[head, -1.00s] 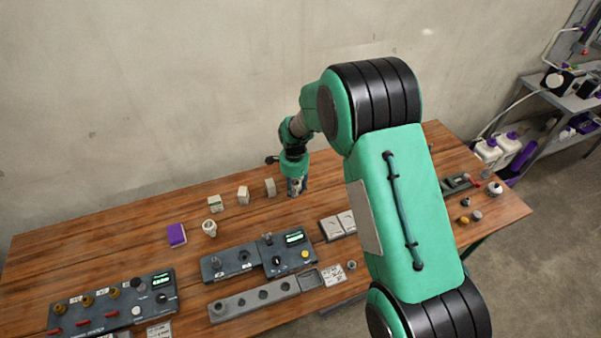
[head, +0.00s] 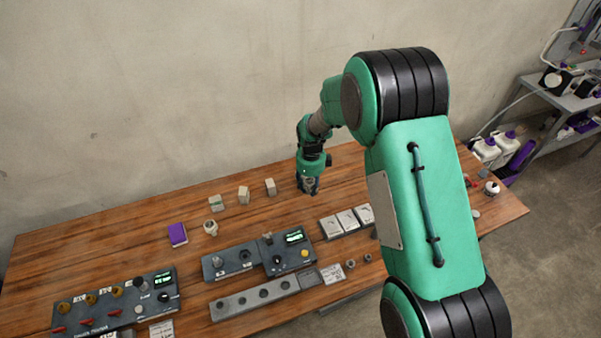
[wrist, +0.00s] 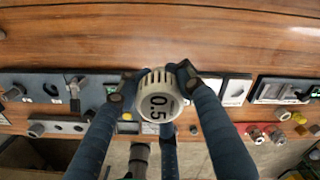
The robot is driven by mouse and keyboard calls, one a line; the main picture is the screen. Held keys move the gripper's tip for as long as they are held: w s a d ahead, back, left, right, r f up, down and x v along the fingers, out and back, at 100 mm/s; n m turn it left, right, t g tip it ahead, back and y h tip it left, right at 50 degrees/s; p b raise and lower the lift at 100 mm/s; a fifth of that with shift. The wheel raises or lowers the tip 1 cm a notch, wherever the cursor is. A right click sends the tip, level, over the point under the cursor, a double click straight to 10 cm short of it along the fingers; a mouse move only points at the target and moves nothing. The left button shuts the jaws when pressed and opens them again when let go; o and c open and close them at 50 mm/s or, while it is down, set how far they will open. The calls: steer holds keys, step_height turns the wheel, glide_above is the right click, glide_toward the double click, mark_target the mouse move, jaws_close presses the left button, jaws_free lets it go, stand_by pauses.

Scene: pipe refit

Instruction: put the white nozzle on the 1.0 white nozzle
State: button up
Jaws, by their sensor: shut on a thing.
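My gripper (wrist: 156,88) is shut on a round white nozzle (wrist: 158,104) with a ribbed rim. Its dark-ringed face reads "0.5" in the wrist view. In the head view my gripper (head: 309,187) is over the back middle of the wooden table, and the held nozzle is too small to make out clearly. A short, round whitish piece (head: 210,228) stands on the table to the left, apart from my gripper. No label can be read on it. I cannot pick out a nozzle marked 1.0 in either view.
Three small pale blocks (head: 243,195) stand left of my gripper, near a purple pad (head: 178,234). A grey control box (head: 257,258), a rack with holes (head: 254,299) and pale plates (head: 346,220) lie nearer the front. My arm hides part of the right side.

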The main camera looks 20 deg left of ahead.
steer(key=shift+w+a, duration=0.1)
stand_by(0.3)
steer(key=w+a, duration=0.3)
steer(key=w, duration=0.1)
steer(key=w+a+f, duration=0.1)
steer(key=w+a, duration=0.2)
steer(key=w, duration=0.1)
steer(key=w+a, duration=0.3)
steer(key=w, duration=0.1)
steer(key=shift+w+a+f, duration=0.15)
steer(key=shift+w+f, duration=0.1)
steer(key=shift+w, duration=0.1)
steer(key=shift+f+p, duration=0.35)
steer(key=shift+f, duration=1.4)
steer(key=shift+f, duration=0.15)
steer(key=o, duration=1.2)
step_height(320, 180, up, 12)
steer(key=shift+r, duration=0.15)
